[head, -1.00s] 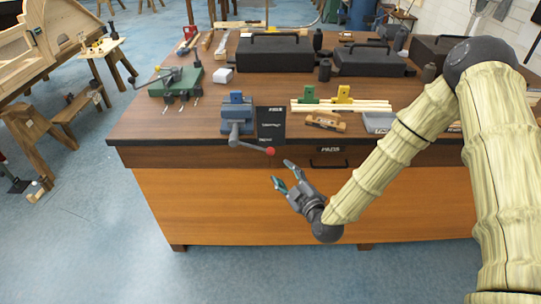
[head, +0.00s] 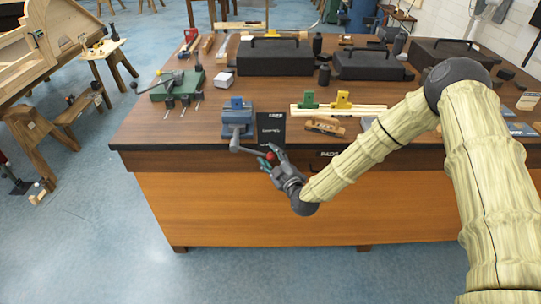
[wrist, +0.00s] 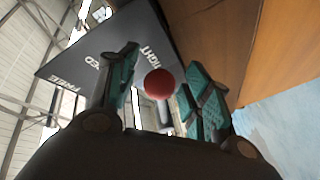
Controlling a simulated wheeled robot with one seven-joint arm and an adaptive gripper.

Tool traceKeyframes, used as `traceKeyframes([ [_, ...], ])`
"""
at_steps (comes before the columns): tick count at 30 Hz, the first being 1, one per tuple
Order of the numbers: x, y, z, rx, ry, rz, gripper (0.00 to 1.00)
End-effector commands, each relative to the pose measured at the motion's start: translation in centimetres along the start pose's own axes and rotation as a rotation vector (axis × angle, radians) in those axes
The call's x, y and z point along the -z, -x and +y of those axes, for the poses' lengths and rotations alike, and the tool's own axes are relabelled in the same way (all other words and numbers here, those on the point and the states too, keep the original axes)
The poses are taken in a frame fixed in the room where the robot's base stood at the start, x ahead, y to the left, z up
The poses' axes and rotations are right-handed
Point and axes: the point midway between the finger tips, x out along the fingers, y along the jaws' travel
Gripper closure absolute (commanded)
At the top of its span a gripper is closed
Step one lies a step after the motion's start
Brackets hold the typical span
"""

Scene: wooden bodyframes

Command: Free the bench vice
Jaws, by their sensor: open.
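The blue bench vice (head: 237,118) is mounted at the front edge of the wooden workbench. Its grey handle (head: 246,150) reaches out to the right past the edge and ends in a red ball (head: 271,156). My gripper (head: 267,159) is at that ball, in front of the bench edge. In the wrist view the ball (wrist: 158,83) sits between the open teal-padded fingers (wrist: 160,92), with a visible gap on at least the left side. Whether the right finger touches it I cannot tell. A dark card (wrist: 88,62) behind it shows "FREE" and "TIGHT".
The workbench (head: 180,135) also bears a green vice (head: 178,82) at left, black toolboxes (head: 275,57) at the back, and wooden strips with green and yellow clamps (head: 340,100) right of the card. Floor in front is clear.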

Motion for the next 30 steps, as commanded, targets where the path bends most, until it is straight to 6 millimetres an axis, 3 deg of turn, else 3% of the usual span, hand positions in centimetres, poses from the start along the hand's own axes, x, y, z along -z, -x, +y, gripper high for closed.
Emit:
traceKeyframes([
  [9,0.0,-0.2,0.0,0.000,0.000,0.000,0.51],
  [18,0.0,-0.2,0.0,0.000,-0.001,0.000,1.00],
  [25,-0.1,-0.2,0.3,-0.002,0.003,-0.003,1.00],
  [30,-0.8,-0.1,1.7,-0.007,0.024,-0.021,1.00],
])
